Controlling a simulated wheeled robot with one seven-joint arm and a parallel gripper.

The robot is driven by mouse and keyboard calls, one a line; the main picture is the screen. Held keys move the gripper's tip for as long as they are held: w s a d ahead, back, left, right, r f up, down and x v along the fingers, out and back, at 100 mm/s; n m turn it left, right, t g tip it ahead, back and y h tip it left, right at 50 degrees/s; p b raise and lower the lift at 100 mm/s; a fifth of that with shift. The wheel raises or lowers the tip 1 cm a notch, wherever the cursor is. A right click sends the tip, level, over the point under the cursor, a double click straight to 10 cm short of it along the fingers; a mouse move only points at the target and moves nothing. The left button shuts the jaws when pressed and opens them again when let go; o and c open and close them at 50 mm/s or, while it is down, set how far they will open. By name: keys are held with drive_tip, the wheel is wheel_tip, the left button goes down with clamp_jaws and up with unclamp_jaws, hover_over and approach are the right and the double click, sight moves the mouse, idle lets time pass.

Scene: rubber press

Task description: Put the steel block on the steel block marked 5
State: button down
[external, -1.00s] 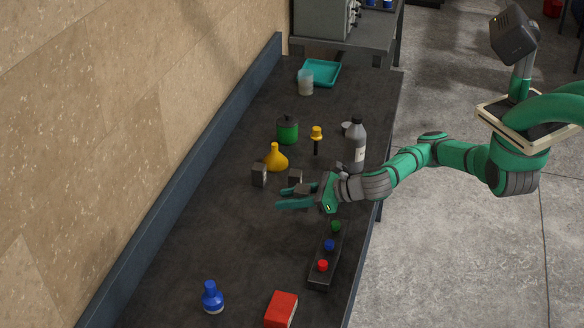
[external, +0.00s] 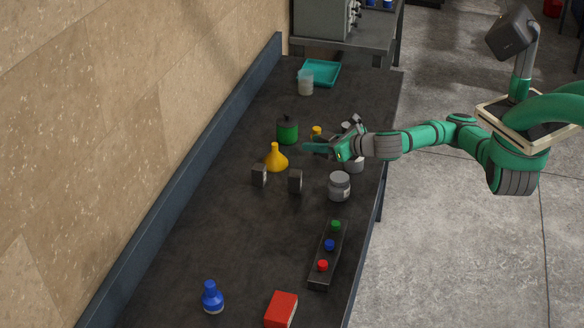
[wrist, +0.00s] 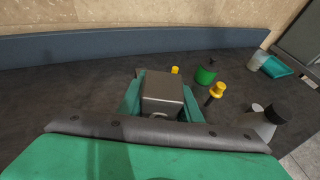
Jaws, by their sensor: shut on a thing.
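My gripper (external: 320,148) is above the bench in the external view, near the yellow-capped item. In the wrist view its green fingers (wrist: 162,95) are shut on a grey steel block (wrist: 162,88), one finger on each side. The held block is mostly hidden by the gripper in the external view. Two more dark steel blocks stand apart on the bench, a left one (external: 259,176) and a right one (external: 295,181), below and left of my gripper. No number is legible on any block, so I cannot tell which is marked 5.
A yellow flask (external: 276,160) stands behind the two blocks. A green jar (external: 287,131), a grey jar (external: 339,187), and a black-capped bottle (wrist: 268,118) are close by. A button panel (external: 326,256) lies nearer the front.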

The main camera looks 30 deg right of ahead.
drive_tip(key=w+a+f, duration=0.4)
drive_tip(key=w+f, duration=0.6)
drive_tip(key=f, duration=0.1)
drive_tip(key=shift+a+f, duration=0.25)
drive_tip(key=shift+a, duration=0.15)
drive_tip(key=shift+w+f, duration=0.1)
drive_tip(key=shift+f, duration=0.05)
drive_tip(key=c, duration=1.3)
unclamp_jaws()
drive_tip(key=v, duration=1.2)
drive_tip(key=shift+d, duration=0.1)
